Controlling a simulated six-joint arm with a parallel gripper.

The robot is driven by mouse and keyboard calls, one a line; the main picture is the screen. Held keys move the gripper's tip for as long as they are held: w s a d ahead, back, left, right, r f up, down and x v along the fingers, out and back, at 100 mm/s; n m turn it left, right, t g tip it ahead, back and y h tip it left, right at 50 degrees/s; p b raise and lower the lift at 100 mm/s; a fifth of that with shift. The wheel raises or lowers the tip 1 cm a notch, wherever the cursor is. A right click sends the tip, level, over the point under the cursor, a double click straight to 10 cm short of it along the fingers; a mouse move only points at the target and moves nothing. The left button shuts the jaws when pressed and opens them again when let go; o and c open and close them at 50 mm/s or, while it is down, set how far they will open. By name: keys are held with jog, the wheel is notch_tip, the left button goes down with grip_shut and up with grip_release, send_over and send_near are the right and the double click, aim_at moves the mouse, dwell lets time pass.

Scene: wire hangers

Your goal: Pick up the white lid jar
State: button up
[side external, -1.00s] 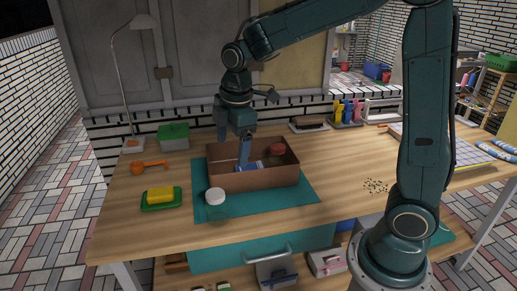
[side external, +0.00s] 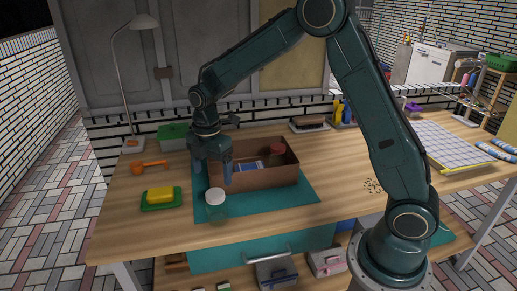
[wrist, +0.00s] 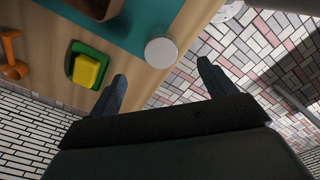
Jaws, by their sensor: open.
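The white lid jar (side external: 215,204) stands upright at the front left of the teal mat, in front of the brown box. Its body looks clear or greenish, and its white lid is on top. In the wrist view the round white lid (wrist: 161,52) shows from above, beyond and between the fingertips. My gripper (side external: 211,178) is open and empty, above and just behind the jar, by the left end of the box. Its two fingers also show in the wrist view (wrist: 161,70), apart from the jar.
The brown box (side external: 262,180) holds a red-lidded jar (side external: 277,150) and a blue-and-white item (side external: 248,166). A yellow block on a green dish (side external: 161,197) lies left of the jar. An orange scoop (side external: 150,166) and a green box (side external: 173,136) are behind it. The wood right of the mat is mostly clear.

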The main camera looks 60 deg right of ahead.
aim_at(215, 193)
jog(key=shift+f, duration=4)
jog(key=shift+s+f, duration=0.1)
jog(key=shift+f, duration=2.5)
jog(key=c, duration=1.2)
jog(key=shift+o, duration=0.2)
jog(key=shift+r, duration=0.2)
notch_tip(215, 193, up, 20)
